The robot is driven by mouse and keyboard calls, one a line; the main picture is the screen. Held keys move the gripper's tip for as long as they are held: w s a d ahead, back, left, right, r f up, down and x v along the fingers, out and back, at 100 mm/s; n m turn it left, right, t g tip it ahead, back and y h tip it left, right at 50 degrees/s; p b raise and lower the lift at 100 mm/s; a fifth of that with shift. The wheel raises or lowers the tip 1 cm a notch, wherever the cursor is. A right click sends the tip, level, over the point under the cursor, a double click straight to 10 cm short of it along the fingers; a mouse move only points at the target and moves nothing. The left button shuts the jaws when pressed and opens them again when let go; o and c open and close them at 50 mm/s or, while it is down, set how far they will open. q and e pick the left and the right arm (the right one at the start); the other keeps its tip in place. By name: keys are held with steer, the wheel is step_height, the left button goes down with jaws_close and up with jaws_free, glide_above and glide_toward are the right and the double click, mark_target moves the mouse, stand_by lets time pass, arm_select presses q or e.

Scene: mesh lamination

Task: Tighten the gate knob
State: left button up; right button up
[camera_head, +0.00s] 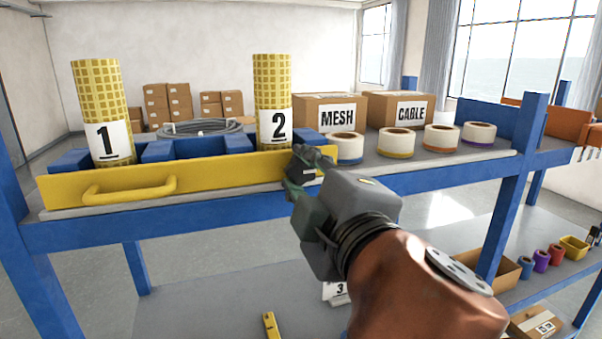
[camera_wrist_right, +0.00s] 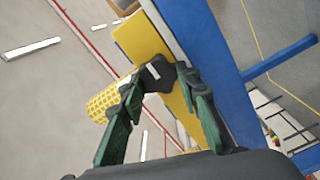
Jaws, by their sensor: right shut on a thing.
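The yellow gate (camera_head: 215,172) runs along the front of the blue rack, with a yellow handle (camera_head: 130,188) at its left. The dark gate knob (camera_head: 312,155) sits at the gate's right end. In the right wrist view the knob (camera_wrist_right: 158,74) is a dark lobed piece with a small white mark, in front of the yellow gate (camera_wrist_right: 150,40). My right gripper (camera_head: 300,172) is shut on the knob, its green fingers on either side of it. The gripper partly hides the knob in the head view. My left gripper is not in view.
Yellow mesh rolls marked 1 (camera_head: 98,85) and 2 (camera_head: 272,85) stand behind the gate. A cable coil (camera_head: 200,127), MESH box (camera_head: 325,112), CABLE box (camera_head: 400,108) and several tape rolls (camera_head: 397,142) are on the shelf. A blue post (camera_head: 515,180) stands to the right.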

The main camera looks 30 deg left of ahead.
steer(key=shift+f, duration=0.1)
steer(key=o, duration=1.2)
steer(key=shift+c, duration=0.2)
steer(key=v, duration=1.2)
